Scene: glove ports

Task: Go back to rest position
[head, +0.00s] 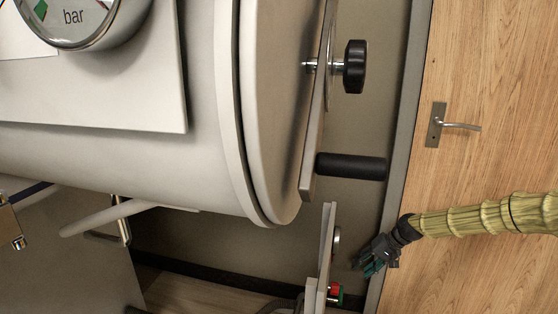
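My gripper (366,264) is at the lower right of the head view, at the end of my arm in its yellowish ribbed sleeve, which comes in from the right edge. The gripper is small, dark and partly teal, and points left and slightly down. I see nothing clearly held in it. I cannot tell how far apart its fingers are.
A large pale cylinder (120,165) with a round end flange fills the left. A black knob (355,67) and a black handle bar (351,166) stick out from its end. A panel with a red and green part (335,292) is left of my gripper. A wooden door (490,60) is behind.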

